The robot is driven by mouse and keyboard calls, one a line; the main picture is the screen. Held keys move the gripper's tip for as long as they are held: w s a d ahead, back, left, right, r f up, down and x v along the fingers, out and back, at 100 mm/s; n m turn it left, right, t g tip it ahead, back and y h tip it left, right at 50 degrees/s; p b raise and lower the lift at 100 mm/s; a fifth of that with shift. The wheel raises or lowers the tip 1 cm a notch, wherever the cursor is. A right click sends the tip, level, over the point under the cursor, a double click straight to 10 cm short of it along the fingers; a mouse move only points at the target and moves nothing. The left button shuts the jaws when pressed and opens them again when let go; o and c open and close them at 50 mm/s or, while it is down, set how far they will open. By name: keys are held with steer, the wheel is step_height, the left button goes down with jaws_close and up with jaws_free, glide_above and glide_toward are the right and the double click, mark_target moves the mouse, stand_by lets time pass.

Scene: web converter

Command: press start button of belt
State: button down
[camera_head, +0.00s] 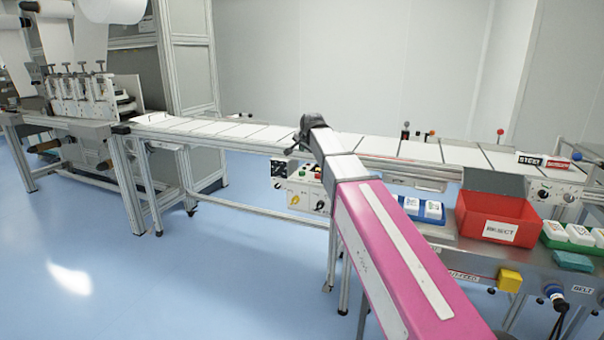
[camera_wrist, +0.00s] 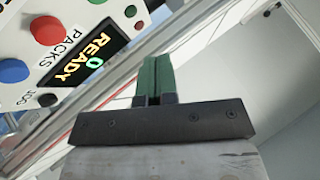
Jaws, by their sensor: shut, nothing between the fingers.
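A white control panel (camera_wrist: 20,80) fills the upper left of the wrist view. It has a red button (camera_wrist: 46,30), a blue button (camera_wrist: 13,71), a small black button (camera_wrist: 47,100) by the label JOG, and a display (camera_wrist: 82,58) reading READY and 0. A bit of green shows at the top edge, too cut off to tell whether it is the start button. My gripper (camera_wrist: 153,62) is shut and empty, its green fingertips right of the panel and apart from it in the picture. In the head view my arm partly covers the control box (camera_head: 299,196) under the belt (camera_head: 240,131).
A red reject bin (camera_head: 485,226), a blue tray (camera_head: 433,219) and a green tray (camera_head: 556,244) stand at right. A yellow block (camera_head: 509,280) and a BELT label (camera_head: 582,290) are on the front panel. A roller machine (camera_head: 85,95) stands at left. The blue floor (camera_head: 150,285) is clear.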

mark_target(303, 172)
steer(key=shift+f, duration=3.35)
steer(key=shift+f, duration=0.2)
steer(key=shift+f, duration=0.25)
